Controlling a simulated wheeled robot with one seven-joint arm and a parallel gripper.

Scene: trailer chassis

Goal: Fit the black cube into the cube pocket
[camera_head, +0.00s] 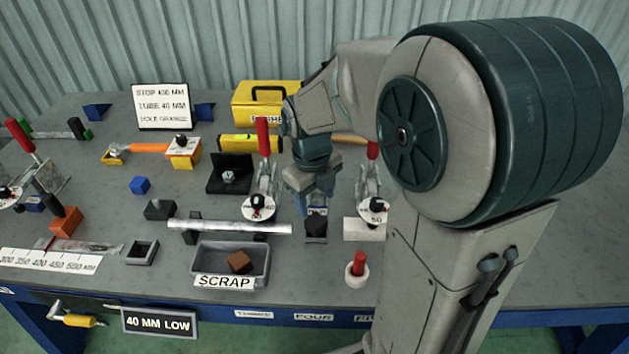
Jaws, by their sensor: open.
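My gripper (316,207) points down at the middle of the bench. Its fingers are open, and part of them is hard to make out. A black cube (316,224) is directly below and between the fingertips, in or on a small grey square holder (316,240). That holder looks like the cube pocket, but I cannot tell how deep the cube sits or whether the fingers touch it. A similar grey square frame (131,254) at the front left stands empty. A dark grey block (159,210) with a small top lies behind that frame.
A silver tube (225,227) lies left of my gripper. Toggle clamps with red handles (263,138) stand either side. A grey scrap tray (205,262) holds a brown block (240,262). A red peg (359,262) stands front right. A blue cube (140,185) is at left.

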